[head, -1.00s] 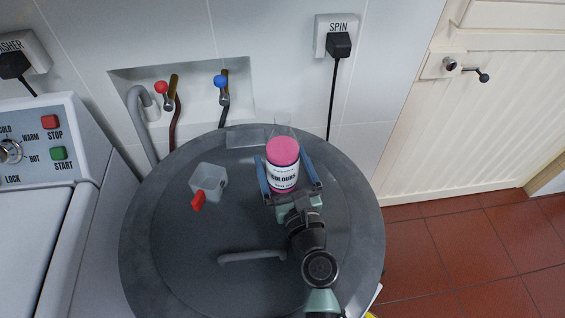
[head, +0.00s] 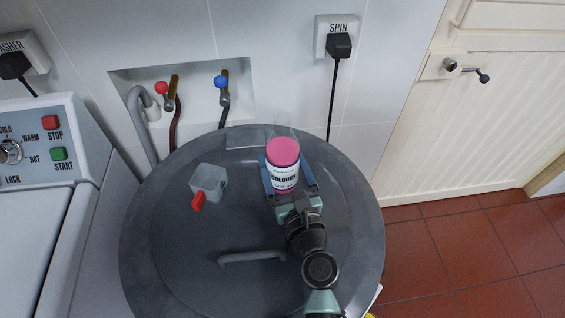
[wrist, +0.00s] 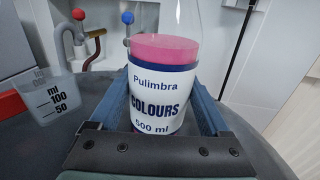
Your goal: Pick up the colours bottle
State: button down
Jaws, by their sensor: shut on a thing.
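The colours bottle (head: 284,168) has a pink top and a white label reading "Pulimbra COLOURS 500 ml". It stands upright on the round grey lid (head: 190,255), toward its back right. My gripper (head: 287,172) reaches it from the front, with one blue finger on each side. In the wrist view the bottle (wrist: 160,95) fills the space between the fingers (wrist: 163,98), and my gripper is shut on it. I cannot tell whether its base is lifted off the lid. The lower front edge is partly hidden by my gripper.
A clear measuring cup (head: 210,178) with a red handle (head: 198,201) stands left of the bottle. A clear glass-like object (head: 283,129) is just behind the bottle. The lid's grey handle (head: 252,257) rises in front. A white washer (head: 40,200) is at left, the wall behind.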

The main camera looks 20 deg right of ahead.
aim_at(279, 116)
notch_tip(279, 116, up, 18)
jog(key=p, duration=1.1)
jog(key=shift+f+p, duration=0.2)
jog(key=shift+p, duration=0.15)
jog(key=shift+w+a+f, duration=0.1)
jog(key=shift+a, duration=0.1)
jog(key=w+a+f+b, duration=0.1)
jog(key=a+f+b, duration=0.2)
jog(key=a+f, duration=0.4)
notch_tip(279, 116, down, 3)
jog(key=shift+w+r+b, duration=0.15)
jog(key=shift+b, duration=0.2)
